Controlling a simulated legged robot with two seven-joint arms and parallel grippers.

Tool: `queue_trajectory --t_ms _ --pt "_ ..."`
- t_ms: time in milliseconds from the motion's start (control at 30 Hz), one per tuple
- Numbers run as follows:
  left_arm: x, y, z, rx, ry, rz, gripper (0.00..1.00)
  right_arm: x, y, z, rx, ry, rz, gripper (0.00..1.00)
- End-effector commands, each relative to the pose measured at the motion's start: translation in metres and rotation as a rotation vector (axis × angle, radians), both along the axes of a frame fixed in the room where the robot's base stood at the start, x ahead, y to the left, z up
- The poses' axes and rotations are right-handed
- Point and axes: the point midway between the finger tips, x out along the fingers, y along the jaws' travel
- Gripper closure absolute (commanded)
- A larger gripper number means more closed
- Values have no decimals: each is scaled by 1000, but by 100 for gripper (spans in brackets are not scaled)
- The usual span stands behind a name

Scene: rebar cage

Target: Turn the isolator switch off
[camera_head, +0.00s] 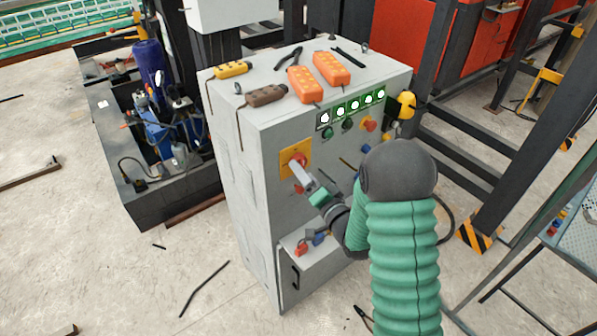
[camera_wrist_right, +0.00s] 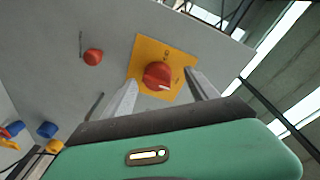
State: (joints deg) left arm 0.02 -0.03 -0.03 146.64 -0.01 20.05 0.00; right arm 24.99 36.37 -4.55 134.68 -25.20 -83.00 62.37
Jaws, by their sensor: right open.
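The isolator switch is a red rotary knob (camera_wrist_right: 157,76) on a yellow square plate (camera_wrist_right: 178,61), on the front of a grey cabinet. In the head view the yellow plate (camera_head: 294,158) is on the upper left of the cabinet's front, its knob partly covered by my gripper. My right gripper (camera_head: 303,172) reaches to the knob from the front right. In the wrist view its two fingers (camera_wrist_right: 160,92) are apart, one on either side of the knob; I cannot tell whether they touch it. My left gripper is not in view.
The grey cabinet (camera_head: 238,175) has orange pendant boxes (camera_head: 331,68) and tools on top. Green-framed indicators (camera_head: 351,104) and buttons are right of the switch. A red button (camera_wrist_right: 93,57) sits near the plate. A dark machine (camera_head: 160,165) stands left; dark steel posts stand right.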

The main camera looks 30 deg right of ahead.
Motion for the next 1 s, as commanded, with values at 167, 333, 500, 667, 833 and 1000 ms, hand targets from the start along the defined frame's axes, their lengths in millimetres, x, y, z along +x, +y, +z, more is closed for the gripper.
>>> queue_trajectory --t_ms 167,333,500,667,833,1000 --pt "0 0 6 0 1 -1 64 26 -1 1 0 1 1 32" --pt "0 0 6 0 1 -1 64 32 1 1 -1 0 0 32" --pt "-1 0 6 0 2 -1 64 32 3 1 -4 0 0 35" --pt "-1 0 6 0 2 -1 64 32 0 0 -1 0 0 56" --pt "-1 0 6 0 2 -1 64 32 0 1 -1 -2 1 78" --pt "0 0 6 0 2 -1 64 32 -2 2 -2 -3 -3 94"
